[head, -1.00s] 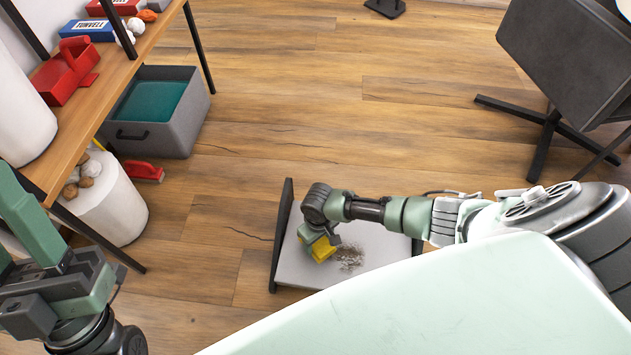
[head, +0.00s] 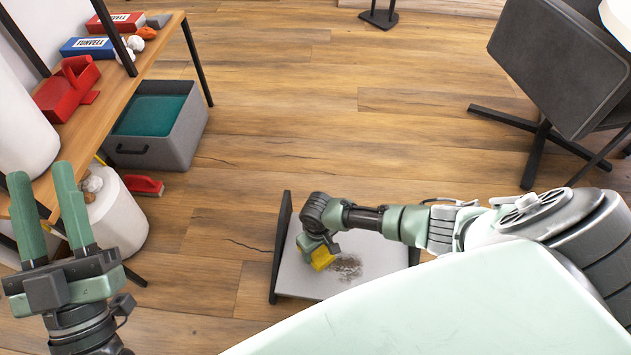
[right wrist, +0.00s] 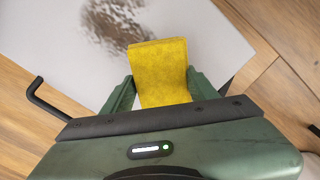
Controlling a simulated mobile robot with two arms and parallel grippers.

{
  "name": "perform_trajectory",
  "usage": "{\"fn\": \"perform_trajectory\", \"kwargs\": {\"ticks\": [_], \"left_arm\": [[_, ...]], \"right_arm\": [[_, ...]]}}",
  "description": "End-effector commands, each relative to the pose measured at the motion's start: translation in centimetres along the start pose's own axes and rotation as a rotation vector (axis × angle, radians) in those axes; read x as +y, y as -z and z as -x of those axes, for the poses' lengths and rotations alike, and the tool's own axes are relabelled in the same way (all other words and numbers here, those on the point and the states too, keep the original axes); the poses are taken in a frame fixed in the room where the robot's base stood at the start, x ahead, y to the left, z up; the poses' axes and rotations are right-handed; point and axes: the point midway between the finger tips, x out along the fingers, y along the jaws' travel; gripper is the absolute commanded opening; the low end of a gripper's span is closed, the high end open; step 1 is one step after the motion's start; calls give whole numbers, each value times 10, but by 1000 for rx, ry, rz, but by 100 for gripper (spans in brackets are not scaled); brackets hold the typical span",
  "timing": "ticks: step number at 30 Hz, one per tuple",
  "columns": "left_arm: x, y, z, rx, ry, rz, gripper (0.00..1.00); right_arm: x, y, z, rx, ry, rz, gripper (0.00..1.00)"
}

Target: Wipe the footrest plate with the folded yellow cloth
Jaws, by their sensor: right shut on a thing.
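The footrest plate (head: 296,277) is a light grey panel between dark side bars on the floor. A brown dirt patch (head: 346,267) lies on it, and it also shows in the right wrist view (right wrist: 115,22). My right gripper (head: 318,248) is shut on the folded yellow cloth (head: 322,259). The cloth (right wrist: 160,70) sticks out between the fingers, beside the dirt patch. I cannot tell whether it touches the plate. My left gripper (head: 48,215) is raised at the left, its two fingers apart and empty.
A wooden shelf (head: 118,75) with red and blue boxes stands at the left. Below it are a grey bin (head: 182,138), a white cylinder (head: 118,215) and a red brush (head: 144,186). A dark chair (head: 555,65) stands at the right. The floor beyond the plate is clear.

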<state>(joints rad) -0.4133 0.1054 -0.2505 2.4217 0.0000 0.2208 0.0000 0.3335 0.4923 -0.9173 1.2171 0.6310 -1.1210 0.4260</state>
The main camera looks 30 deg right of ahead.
Motion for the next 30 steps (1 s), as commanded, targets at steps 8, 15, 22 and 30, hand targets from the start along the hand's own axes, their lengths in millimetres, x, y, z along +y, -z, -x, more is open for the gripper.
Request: {"fn": "perform_trajectory", "kwargs": {"ticks": [8, 15, 22, 30], "left_arm": [[-3, -24, 1, -135, 6, -6, 36], [-6, -45, 5, -252, 11, -10, 36], [-9, -65, 12, -362, 17, -14, 36], [-12, -86, 24, -489, 24, -18, 36]], "right_arm": [[1, -1, 6, 0, 0, -1, 26], [2, -1, 10, 0, 0, -1, 26], [3, -2, 14, 0, 0, -1, 26], [4, -2, 18, 0, 0, -1, 26]]}}
